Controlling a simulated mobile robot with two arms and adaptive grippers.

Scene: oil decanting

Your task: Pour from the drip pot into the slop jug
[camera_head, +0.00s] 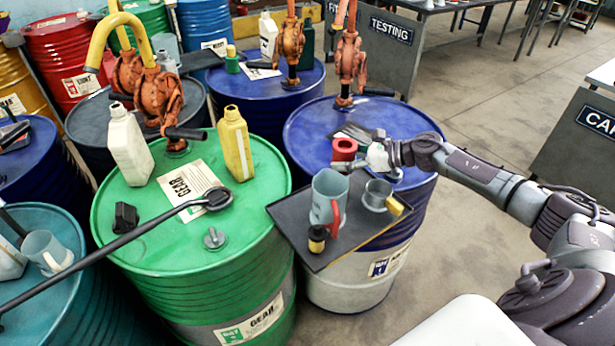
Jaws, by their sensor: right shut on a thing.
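My right gripper (372,158) comes in from the right, above the far edge of a dark tray. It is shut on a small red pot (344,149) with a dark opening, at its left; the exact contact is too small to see. A grey-blue jug (326,195) with a red handle stands upright on the tray (340,255), in front of the red pot and apart from it. A small grey metal cup (377,196) with a yellow handle stands at the jug's right. Which vessel the task calls the drip pot is not certain. My left gripper is out of view.
The tray rests across a blue and white drum (350,290). A small dark bottle (317,238) stands at its front corner. A green drum (180,250) carries a white bottle (129,145), a yellow bottle (235,143) and a long dark tool (130,236). An orange pump (349,65) rises behind.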

